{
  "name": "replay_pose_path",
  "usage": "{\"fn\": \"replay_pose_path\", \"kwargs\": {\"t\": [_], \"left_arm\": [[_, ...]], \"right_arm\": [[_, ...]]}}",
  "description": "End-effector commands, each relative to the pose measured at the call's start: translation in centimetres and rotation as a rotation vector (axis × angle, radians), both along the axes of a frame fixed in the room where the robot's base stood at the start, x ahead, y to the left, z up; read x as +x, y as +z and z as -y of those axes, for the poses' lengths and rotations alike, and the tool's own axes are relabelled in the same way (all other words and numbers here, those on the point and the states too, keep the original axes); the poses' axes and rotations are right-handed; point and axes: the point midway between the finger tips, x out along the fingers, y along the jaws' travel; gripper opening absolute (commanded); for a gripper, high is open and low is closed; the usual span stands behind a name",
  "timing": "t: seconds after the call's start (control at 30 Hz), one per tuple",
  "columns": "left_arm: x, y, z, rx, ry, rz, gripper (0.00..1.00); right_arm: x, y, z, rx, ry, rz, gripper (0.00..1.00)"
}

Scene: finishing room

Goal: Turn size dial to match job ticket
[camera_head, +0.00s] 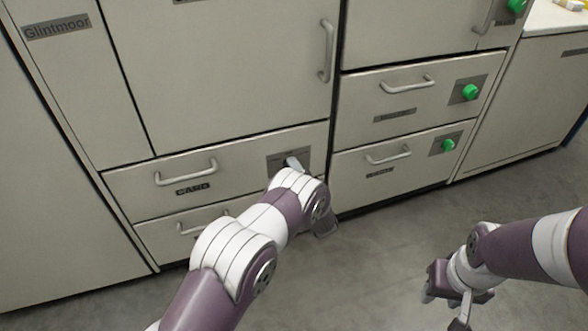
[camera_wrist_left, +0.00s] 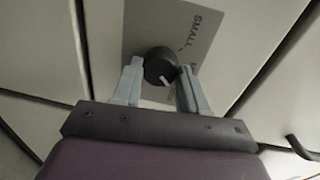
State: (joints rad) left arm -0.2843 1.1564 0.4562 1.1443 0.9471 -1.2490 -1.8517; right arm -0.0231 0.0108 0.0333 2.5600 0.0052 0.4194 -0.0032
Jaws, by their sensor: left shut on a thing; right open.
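The size dial (camera_wrist_left: 161,66) is a round black knob with a white pointer line, in the left wrist view. It sits on a grey plate (camera_wrist_left: 205,45) where the word SMALL is readable; another mark beside it is partly hidden. My left gripper (camera_wrist_left: 160,76) has its two fingers on either side of the knob and is shut on it. In the head view my left arm hides the dial and most of that gripper; the plate (camera_head: 304,157) shows on the drawer front. My right gripper (camera_head: 449,300) is open and empty, low over the floor. I see no job ticket that I can identify.
Grey cabinets fill the back, with a drawer handle (camera_head: 186,173) left of the plate. Drawers to the right carry green knobs (camera_head: 470,92). A sign reading Glintmoor (camera_head: 57,27) is at upper left. The floor (camera_head: 370,265) between my arms is clear.

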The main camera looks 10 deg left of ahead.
Motion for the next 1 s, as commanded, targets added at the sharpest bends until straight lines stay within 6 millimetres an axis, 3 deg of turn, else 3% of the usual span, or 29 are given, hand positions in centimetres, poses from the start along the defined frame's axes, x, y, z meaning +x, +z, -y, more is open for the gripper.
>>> {"fn": "replay_pose_path", "kwargs": {"t": [0.83,0.87,0.9,0.93,1.0], "left_arm": [[-0.01,-0.11,0.04,0.112,-0.001,-0.077,0.12],[-0.01,-0.11,0.04,0.112,-0.001,-0.077,0.46],[-0.01,-0.11,0.04,0.111,-0.001,-0.076,0.59],[0.00,-0.10,0.04,0.111,0.000,-0.076,0.68],[0.00,-0.09,0.04,0.111,0.000,-0.076,0.68]], "right_arm": [[0.00,0.25,0.00,0.000,0.000,0.000,0.43],[0.00,0.25,0.00,0.000,0.000,0.000,0.43],[0.00,0.25,0.00,0.000,0.000,0.000,0.43],[0.00,0.25,0.00,0.000,0.000,0.000,0.43],[0.00,0.25,0.00,0.000,0.000,0.000,0.43]]}}
